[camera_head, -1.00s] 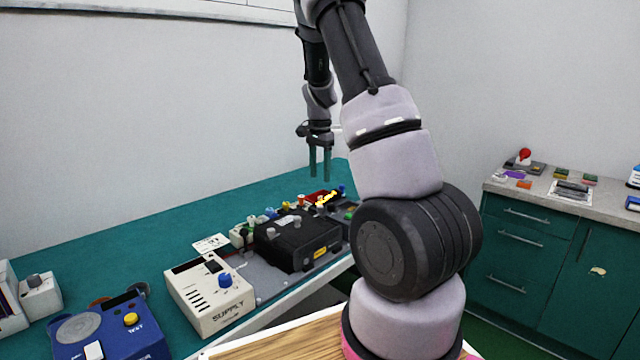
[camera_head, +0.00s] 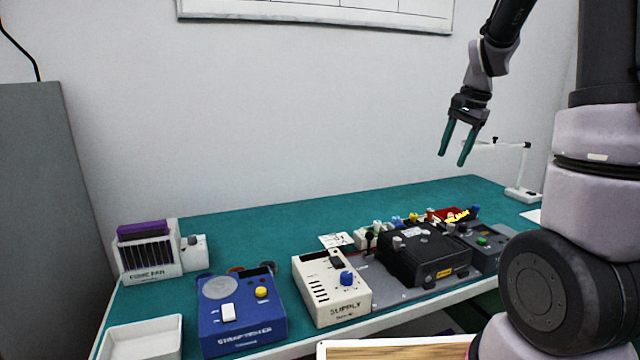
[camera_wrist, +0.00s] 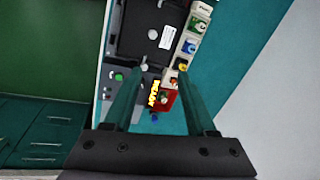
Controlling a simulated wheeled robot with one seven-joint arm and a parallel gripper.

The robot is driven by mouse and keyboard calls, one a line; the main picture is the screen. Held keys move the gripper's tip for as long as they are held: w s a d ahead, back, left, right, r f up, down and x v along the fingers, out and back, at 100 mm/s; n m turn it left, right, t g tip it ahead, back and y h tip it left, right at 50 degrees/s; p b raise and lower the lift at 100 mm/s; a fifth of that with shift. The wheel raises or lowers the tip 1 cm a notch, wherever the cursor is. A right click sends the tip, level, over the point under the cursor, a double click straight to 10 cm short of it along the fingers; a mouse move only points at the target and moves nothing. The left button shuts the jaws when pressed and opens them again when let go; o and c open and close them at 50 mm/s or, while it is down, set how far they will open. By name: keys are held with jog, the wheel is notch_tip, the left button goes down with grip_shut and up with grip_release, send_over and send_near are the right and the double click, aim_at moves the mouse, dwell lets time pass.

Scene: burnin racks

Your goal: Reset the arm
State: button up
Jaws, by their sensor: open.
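My gripper (camera_head: 457,146) hangs above the far right part of the green bench, with its two teal fingers apart, pointing down and empty. In the wrist view my gripper (camera_wrist: 158,108) shows both fingers spread, with the bench devices far below them. My arm rises at the right of the head view and bends over toward the bench. Nothing touches the fingers.
The green bench (camera_head: 250,225) carries a blue tester (camera_head: 240,315), a cream supply box (camera_head: 330,290), a black box (camera_head: 425,255), a fume fan unit (camera_head: 148,255) and a white tray (camera_head: 142,340). A white lamp (camera_head: 523,170) stands at the far right. Air around the gripper is clear.

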jog(key=s+a+r+n+t, duration=0.1)
jog(key=s+a+r+n, duration=0.1)
jog(key=s, duration=0.5)
jog(key=s+a+r+n+t, duration=0.2)
jog(key=s+a+r, duration=0.2)
jog(key=s, duration=0.3)
jog(key=s+a+r+n+t, duration=0.1)
jog(key=s+a+r+n, duration=0.1)
jog(key=s+r, duration=0.3)
jog(key=shift+s+a+n+t, duration=0.4)
jog(key=shift+s+a, duration=0.25)
jog(key=shift+s, duration=0.5)
